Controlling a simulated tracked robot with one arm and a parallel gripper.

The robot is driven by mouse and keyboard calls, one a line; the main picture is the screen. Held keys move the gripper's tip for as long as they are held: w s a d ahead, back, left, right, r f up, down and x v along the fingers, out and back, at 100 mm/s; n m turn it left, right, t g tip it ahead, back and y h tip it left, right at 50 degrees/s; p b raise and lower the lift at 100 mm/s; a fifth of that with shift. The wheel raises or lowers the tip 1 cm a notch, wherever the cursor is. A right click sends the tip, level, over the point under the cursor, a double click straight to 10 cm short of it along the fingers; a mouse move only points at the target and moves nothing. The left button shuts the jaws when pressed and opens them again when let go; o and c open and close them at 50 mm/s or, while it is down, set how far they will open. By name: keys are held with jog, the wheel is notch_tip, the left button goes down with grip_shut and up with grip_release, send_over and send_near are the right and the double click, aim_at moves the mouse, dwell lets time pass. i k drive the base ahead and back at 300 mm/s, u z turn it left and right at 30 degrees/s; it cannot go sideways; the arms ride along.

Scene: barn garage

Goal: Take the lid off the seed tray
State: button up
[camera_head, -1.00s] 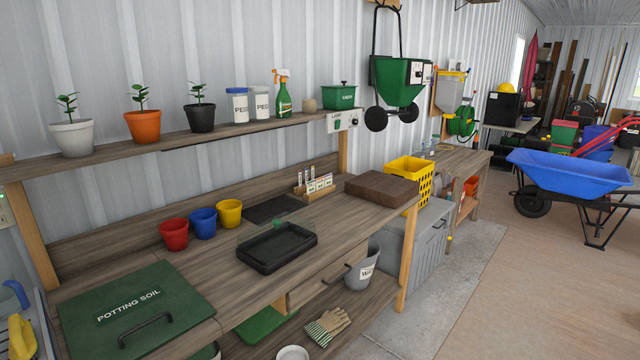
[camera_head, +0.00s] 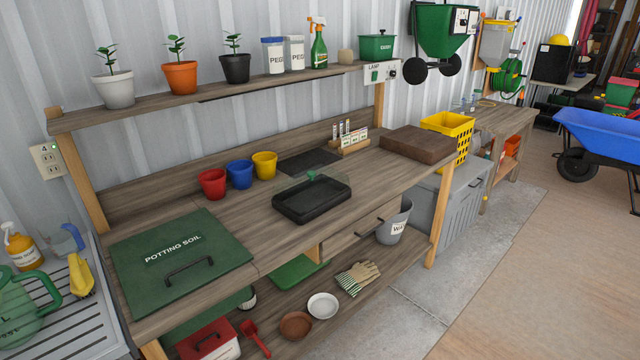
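The black seed tray (camera_head: 312,204) sits on the potting bench top, right of the middle. A clear lid (camera_head: 320,181) seems to cover it, with a small green knob (camera_head: 311,175) on top; the lid's edges are hard to make out. My gripper is not in view, so I cannot see whether it holds anything.
Red, blue and yellow pots (camera_head: 239,174) stand behind and left of the tray. The green potting soil lid (camera_head: 178,256) lies on the bench's left. A seed packet holder (camera_head: 349,140) and brown block (camera_head: 423,147) stand to the right. A shelf (camera_head: 230,88) overhangs the back.

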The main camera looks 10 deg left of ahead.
aim_at(301, 193)
jog(key=z, duration=0.1)
jog(key=i, duration=2.45)
jog(key=z, duration=0.25)
jog(key=i, duration=0.7)
jog(key=z, duration=0.15)
